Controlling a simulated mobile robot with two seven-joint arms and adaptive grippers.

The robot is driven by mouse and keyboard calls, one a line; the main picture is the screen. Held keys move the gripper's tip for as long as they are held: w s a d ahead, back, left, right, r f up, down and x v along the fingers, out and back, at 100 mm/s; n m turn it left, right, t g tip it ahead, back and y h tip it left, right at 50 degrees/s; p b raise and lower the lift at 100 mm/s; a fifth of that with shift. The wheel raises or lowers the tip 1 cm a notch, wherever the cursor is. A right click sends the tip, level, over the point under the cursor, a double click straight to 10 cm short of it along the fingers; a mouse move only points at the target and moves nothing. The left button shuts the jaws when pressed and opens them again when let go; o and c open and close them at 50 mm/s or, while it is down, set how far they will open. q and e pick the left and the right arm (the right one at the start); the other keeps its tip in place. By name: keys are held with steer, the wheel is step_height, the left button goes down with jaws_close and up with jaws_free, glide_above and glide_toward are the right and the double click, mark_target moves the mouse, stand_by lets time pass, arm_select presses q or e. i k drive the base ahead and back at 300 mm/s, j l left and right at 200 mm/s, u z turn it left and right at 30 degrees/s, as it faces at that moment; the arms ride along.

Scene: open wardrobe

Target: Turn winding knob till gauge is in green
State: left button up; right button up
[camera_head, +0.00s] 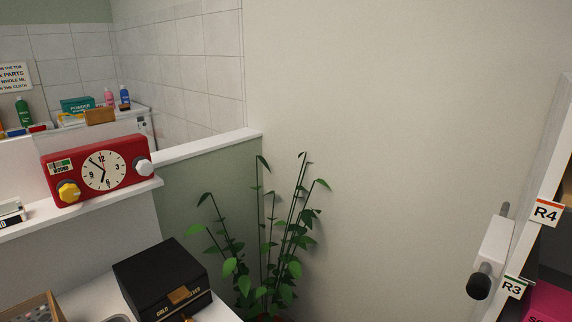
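A red clock (118,172) stands on a white ledge at the left. It has a round white dial (104,171), a yellow knob (69,191) at its lower left and a pale knob (142,167) on its right side. A small gauge (61,167) with a green part sits at its upper left, above the yellow knob. The gauge's pointer is too small to read. Neither of my grippers is in view, and nothing touches the clock.
The white ledge (100,205) runs beneath the clock. A black box (160,275) stands below it, beside a leafy plant (265,255). Bottles and boxes stand on a back shelf (140,113). Labelled shelving (546,212) and a white fitting with a black end (494,245) are at right.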

mark_target(69, 192)
steer(key=i+j+u, duration=0.15)
steer(key=u, duration=1)
steer(key=j+z, duration=0.25)
steer(key=j, duration=0.25)
steer(key=j+z, duration=0.25)
steer(key=j, duration=0.3)
steer(key=l+z, duration=0.1)
